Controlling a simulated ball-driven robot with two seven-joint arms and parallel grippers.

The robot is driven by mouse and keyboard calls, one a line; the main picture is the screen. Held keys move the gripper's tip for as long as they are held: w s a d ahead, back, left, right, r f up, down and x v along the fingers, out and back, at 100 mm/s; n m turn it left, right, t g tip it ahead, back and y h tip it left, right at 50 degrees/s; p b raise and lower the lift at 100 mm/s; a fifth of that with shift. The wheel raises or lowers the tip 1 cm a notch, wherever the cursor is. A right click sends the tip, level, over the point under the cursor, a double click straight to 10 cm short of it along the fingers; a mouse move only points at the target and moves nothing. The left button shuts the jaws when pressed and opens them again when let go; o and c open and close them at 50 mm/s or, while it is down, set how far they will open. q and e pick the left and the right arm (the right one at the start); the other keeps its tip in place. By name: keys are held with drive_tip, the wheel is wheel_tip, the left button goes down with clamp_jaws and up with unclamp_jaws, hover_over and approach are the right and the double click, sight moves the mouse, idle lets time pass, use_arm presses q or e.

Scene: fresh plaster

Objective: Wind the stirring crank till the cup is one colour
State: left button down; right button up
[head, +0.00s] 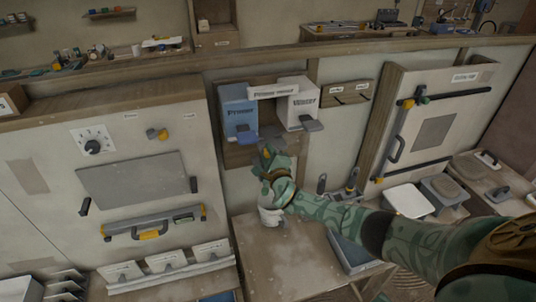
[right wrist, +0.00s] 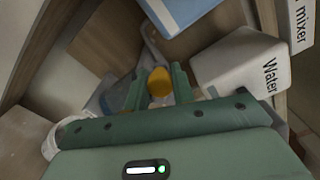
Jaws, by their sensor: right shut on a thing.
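The mixer stands in a wall niche, with a blue powder box (head: 237,112) on the left and a white water box (head: 297,100) on the right. The water box also shows in the right wrist view (right wrist: 238,72). My right gripper (head: 268,155) is below and between the boxes. In the right wrist view its fingers (right wrist: 160,88) are closed on the yellow crank knob (right wrist: 160,80). A white cup (head: 271,212) appears under my right gripper, partly hidden by it. The colour inside the cup cannot be seen. My left gripper is not in view.
A wooden bench (head: 285,262) lies below the mixer, with a blue-grey tray (head: 352,252) at its right. A plaster panel with a grey plate (head: 135,178) and yellow-ended bar is at left. Trowels and boards lie at right. My right arm crosses the space before the bench.

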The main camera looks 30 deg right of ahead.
drive_tip(key=o, duration=1)
drive_tip(key=shift+f, duration=0.1)
drive_tip(key=p+v, duration=0.2)
drive_tip(key=v, duration=1.4)
drive_tip(key=shift+s+a, duration=0.1)
drive_tip(key=shift+s, duration=0.05)
